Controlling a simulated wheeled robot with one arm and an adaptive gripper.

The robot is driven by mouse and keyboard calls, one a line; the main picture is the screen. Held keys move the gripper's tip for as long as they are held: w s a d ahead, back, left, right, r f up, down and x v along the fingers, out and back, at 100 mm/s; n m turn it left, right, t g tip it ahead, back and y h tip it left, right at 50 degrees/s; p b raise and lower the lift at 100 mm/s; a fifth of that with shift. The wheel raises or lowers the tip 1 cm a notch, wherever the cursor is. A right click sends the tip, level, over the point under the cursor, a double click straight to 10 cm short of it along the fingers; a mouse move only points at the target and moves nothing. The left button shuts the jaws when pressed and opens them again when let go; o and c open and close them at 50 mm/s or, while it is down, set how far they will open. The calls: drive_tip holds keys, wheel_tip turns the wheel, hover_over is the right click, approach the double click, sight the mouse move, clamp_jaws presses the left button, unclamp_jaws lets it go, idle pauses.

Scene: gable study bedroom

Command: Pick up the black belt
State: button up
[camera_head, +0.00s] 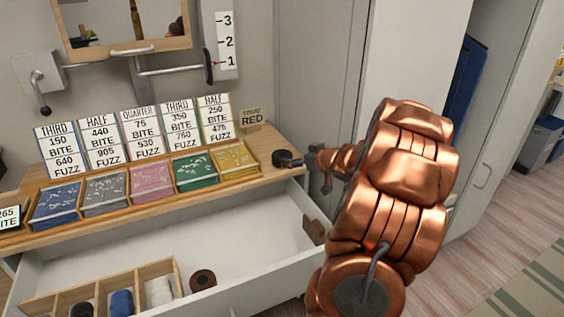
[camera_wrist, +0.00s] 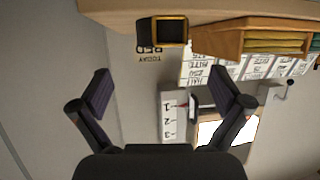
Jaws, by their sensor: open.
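The black belt (camera_head: 287,158) is a small dark coil on the right end of the wooden dresser top. In the wrist view, the black belt (camera_wrist: 162,47) shows near the top edge as a dark roll with a gold-coloured buckle frame. My gripper (camera_head: 317,168) is just to the right of the belt in the head view. In the wrist view my gripper (camera_wrist: 160,92) has its two fingers spread wide, with nothing between them. The belt lies beyond the fingertips, apart from them. My copper arm covers the area right of the dresser.
Trays of coloured packets (camera_head: 140,190) line the dresser top left of the belt, with number cards (camera_head: 160,138) behind. A "TODAY RED" card (camera_head: 251,117) stands behind the belt. The open drawer below holds a brown coil (camera_head: 202,281) and divided compartments (camera_head: 140,273).

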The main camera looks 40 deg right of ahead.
sight(284, 156)
drive_tip(key=shift+x, duration=3.85)
drive_tip(key=shift+s+a+f, duration=0.1)
drive_tip(key=shift+a+f, duration=0.05)
drive_tip(key=shift+f, duration=0.05)
drive_tip(key=shift+c, duration=0.4)
drive_tip(key=c, duration=1.2)
drive_tip(key=shift+r, duration=0.15)
